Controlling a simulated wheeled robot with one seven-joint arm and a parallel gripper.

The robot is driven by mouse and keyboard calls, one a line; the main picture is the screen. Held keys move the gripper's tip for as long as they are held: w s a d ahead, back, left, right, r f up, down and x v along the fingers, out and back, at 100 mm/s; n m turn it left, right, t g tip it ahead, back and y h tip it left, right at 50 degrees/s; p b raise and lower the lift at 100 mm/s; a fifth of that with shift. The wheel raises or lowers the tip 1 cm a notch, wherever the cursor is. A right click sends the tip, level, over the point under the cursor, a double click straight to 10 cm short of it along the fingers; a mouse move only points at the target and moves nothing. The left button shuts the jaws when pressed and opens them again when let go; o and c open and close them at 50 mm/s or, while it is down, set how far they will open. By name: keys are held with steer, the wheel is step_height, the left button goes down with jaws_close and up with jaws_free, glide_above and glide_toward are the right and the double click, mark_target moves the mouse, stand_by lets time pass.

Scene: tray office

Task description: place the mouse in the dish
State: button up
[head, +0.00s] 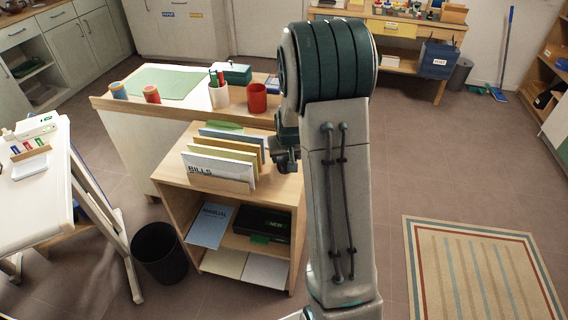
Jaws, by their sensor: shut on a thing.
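My gripper (285,162) shows in the head view as a dark shape just left of my arm, by the right edge of the small wooden shelf unit. It is partly hidden behind my arm. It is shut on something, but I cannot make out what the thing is. I cannot pick out a mouse or a dish anywhere in this view. My arm covers the area to the right of the shelf unit.
The shelf unit (172,172) carries a file holder (222,183) marked BILLS. Behind it, a counter holds a red cup (257,98), a white pen cup (219,96) and a green box (233,73). A black bin (160,252) stands at left. Floor at right is clear around a striped rug (480,270).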

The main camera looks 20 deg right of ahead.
mark_target(285, 164)
steer(key=shift+w+f, duration=0.35)
steer(key=shift+w, duration=0.25)
steer(key=shift+f, duration=2)
steer(key=shift+f, duration=0.15)
steer(key=o, duration=1.2)
